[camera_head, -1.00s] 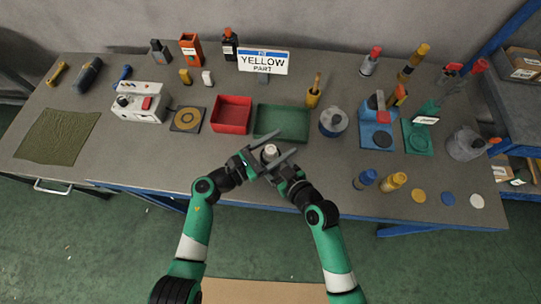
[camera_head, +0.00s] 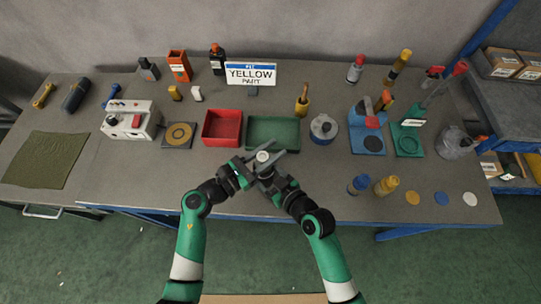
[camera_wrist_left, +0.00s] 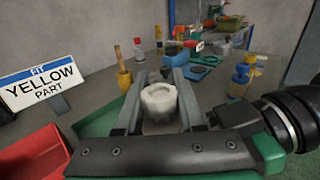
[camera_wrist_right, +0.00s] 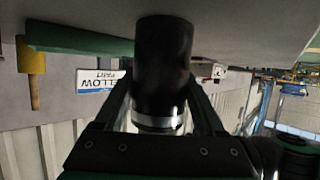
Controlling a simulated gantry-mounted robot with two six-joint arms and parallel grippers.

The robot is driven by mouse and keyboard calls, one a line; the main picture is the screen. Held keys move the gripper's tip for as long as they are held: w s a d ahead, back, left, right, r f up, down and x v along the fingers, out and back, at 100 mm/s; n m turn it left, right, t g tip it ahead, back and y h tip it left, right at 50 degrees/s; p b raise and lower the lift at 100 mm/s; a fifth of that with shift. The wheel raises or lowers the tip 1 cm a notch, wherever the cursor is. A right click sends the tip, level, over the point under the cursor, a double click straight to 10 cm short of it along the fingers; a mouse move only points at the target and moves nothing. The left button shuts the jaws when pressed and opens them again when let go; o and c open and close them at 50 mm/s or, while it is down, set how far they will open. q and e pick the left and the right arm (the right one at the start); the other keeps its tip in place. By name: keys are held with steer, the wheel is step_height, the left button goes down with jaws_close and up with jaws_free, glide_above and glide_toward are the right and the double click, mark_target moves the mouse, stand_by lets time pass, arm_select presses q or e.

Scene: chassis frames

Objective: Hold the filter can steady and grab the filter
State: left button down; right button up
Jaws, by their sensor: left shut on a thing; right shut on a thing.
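A pale, whitish round filter (camera_head: 262,156) shows between my two grippers in the head view, in front of the green tray. It also shows in the left wrist view (camera_wrist_left: 159,101), upright between the fingers of my left gripper (camera_wrist_left: 160,90), which is shut on it. In the right wrist view, which is upside down, a black cylindrical can (camera_wrist_right: 163,65) with a pale ring stands between the fingers of my right gripper (camera_wrist_right: 163,105), shut on the can. The grippers hide much of the can in the head view; how far the filter sits in it cannot be told.
A red tray (camera_head: 222,143) and a green tray (camera_head: 250,142) lie just behind the grippers. A YELLOW PART sign (camera_head: 250,74) stands at the back. A grey round canister (camera_head: 323,128) is to the right, with blue (camera_head: 359,184) and yellow (camera_head: 386,186) bottles near the front edge.

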steer(key=o, duration=1.5)
arm_select(q)
step_height(320, 180, up, 7)
steer(key=shift+r, duration=0.2)
arm_select(e)
steer(key=shift+o, duration=0.2)
steer(key=shift+s, duration=0.1)
steer(key=v, duration=1.2)
steer(key=shift+r, duration=0.1)
